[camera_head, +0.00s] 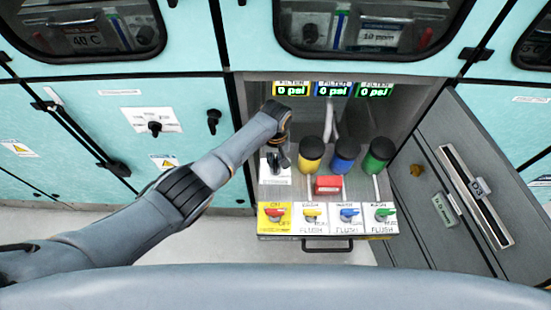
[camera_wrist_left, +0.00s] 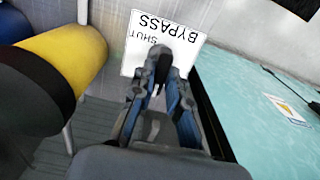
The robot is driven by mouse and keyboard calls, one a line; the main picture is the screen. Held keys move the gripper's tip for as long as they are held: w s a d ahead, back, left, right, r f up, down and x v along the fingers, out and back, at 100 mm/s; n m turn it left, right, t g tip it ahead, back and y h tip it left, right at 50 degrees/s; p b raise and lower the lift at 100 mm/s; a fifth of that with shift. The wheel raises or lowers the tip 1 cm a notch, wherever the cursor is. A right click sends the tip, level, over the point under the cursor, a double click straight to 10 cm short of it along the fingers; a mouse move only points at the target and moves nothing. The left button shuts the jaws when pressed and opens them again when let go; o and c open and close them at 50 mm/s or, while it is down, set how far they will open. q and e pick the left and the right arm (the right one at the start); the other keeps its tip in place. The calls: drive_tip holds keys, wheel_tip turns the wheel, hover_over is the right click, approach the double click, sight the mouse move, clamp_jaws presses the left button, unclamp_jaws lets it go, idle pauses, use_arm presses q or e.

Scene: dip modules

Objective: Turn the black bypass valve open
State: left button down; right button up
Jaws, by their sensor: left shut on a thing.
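The black bypass valve handle (camera_wrist_left: 158,62) shows in the left wrist view between the fingers of my left gripper (camera_wrist_left: 160,88), which is shut on it. Behind it is a white label plate (camera_wrist_left: 186,38) reading BYPASS and SHUT; part of its lettering is hidden by the gripper and handle. In the head view my left gripper (camera_head: 280,158) is over the white bypass plate (camera_head: 275,178) at the left of the pulled-out drawer, and it hides most of the valve. My right gripper is not in view.
Yellow (camera_head: 309,154), blue (camera_head: 344,154) and green (camera_head: 379,154) black-topped filters stand right of the gripper, with a red block (camera_head: 328,185) in front. Several coloured flush valves line the drawer front. Displays above read 0 psi. An open grey door (camera_head: 470,185) stands at right.

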sight(276, 162)
use_arm(q)
drive_tip(key=c, duration=1.3)
unclamp_jaws()
drive_tip(key=shift+r, duration=0.1)
wheel_tip(276, 162, up, 12)
drive_tip(key=shift+f, duration=0.1)
